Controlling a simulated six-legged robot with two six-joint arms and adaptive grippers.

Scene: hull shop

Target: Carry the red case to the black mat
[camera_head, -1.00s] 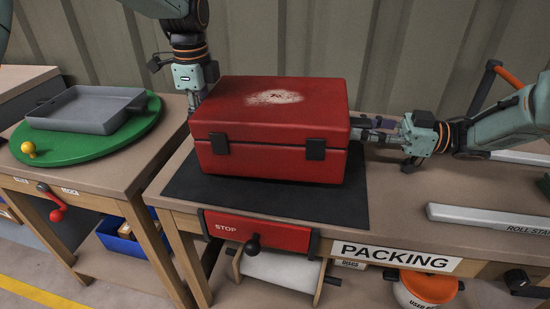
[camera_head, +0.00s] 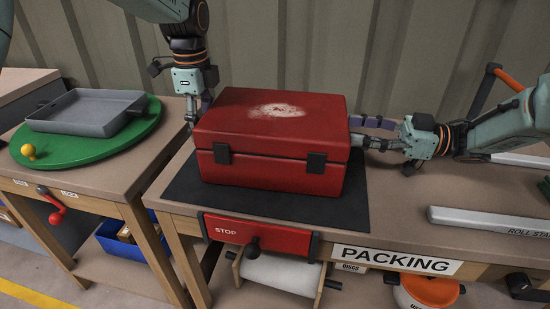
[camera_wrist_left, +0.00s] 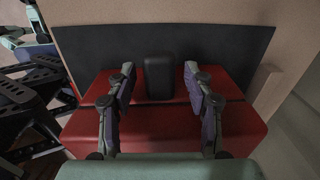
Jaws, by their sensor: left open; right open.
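The red case (camera_head: 270,143) sits closed on the black mat (camera_head: 340,205), with mat showing in front and at both sides. It has two dark latches and a pale worn patch on its lid. My left gripper (camera_wrist_left: 158,78) is open, its fingers apart on either side of a dark handle-like block (camera_wrist_left: 158,72) on the case. In the head view my left gripper (camera_head: 197,108) is at the case's left end, partly hidden by it. My right gripper (camera_head: 368,132) is open at the right end, fingers spread; whether they touch the case is unclear.
A grey tray (camera_head: 85,112) and a yellow knob (camera_head: 28,151) are on a green disc (camera_head: 70,152) on the left table. A red STOP panel (camera_head: 258,234) hangs at the packing bench's front edge. A pale bar (camera_head: 490,220) lies at right. A ribbed wall stands behind.

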